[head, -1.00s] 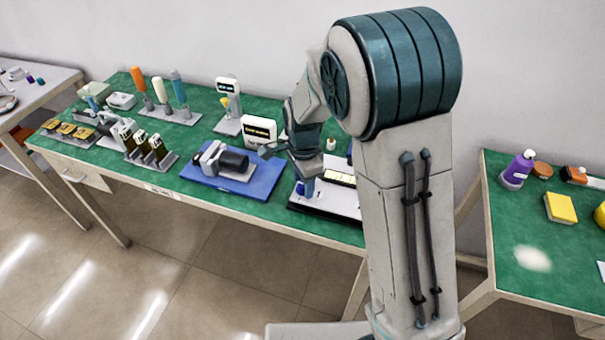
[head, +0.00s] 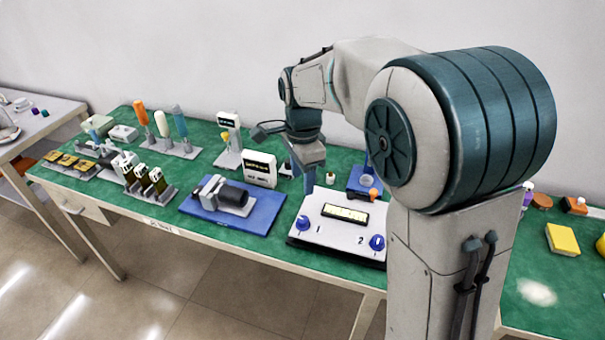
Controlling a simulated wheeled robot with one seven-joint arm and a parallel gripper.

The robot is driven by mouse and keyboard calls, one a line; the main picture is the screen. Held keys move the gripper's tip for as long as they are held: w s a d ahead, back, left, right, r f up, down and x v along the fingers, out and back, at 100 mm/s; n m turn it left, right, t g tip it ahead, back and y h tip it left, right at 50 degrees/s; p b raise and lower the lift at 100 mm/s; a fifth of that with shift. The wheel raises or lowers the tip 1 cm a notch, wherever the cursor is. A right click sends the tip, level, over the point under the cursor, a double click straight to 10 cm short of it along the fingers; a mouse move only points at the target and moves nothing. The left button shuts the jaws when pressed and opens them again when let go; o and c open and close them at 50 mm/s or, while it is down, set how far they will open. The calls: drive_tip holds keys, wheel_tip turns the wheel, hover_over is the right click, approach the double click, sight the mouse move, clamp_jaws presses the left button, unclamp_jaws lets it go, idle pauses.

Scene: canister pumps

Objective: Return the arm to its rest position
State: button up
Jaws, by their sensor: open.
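My arm rises at the right of the head view and bends over the back of the green table. My gripper (head: 307,170) hangs from the arm's dark wrist, pointing down above the table behind the white panel. It is open, and I see nothing held in it. The white panel (head: 325,226) has two blue knobs, marked 1 and 2, and a pale strip window. Part of the panel's right side is hidden by my arm.
A pump on a blue mat (head: 265,217) lies left of the panel. A white display box (head: 260,169) stands close to my gripper. A blue stand (head: 358,181) is behind the panel. Several bottles and racks fill the table's left. A yellow sponge (head: 562,239) lies at right.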

idle(0.3)
drive_tip(key=s+d+n+t, duration=0.1)
drive_tip(key=s+d+n, duration=0.5)
drive_tip(key=s, duration=0.3)
drive_tip(key=s+d+n+t, duration=0.1)
drive_tip(key=s+d+n, duration=0.6)
drive_tip(key=s, duration=0.3)
drive_tip(key=shift+d+r+t, duration=0.25)
drive_tip(key=shift+d+t, duration=0.15)
drive_tip(key=shift+d, duration=0.05)
drive_tip(key=shift+s, duration=0.1)
idle(1.0)
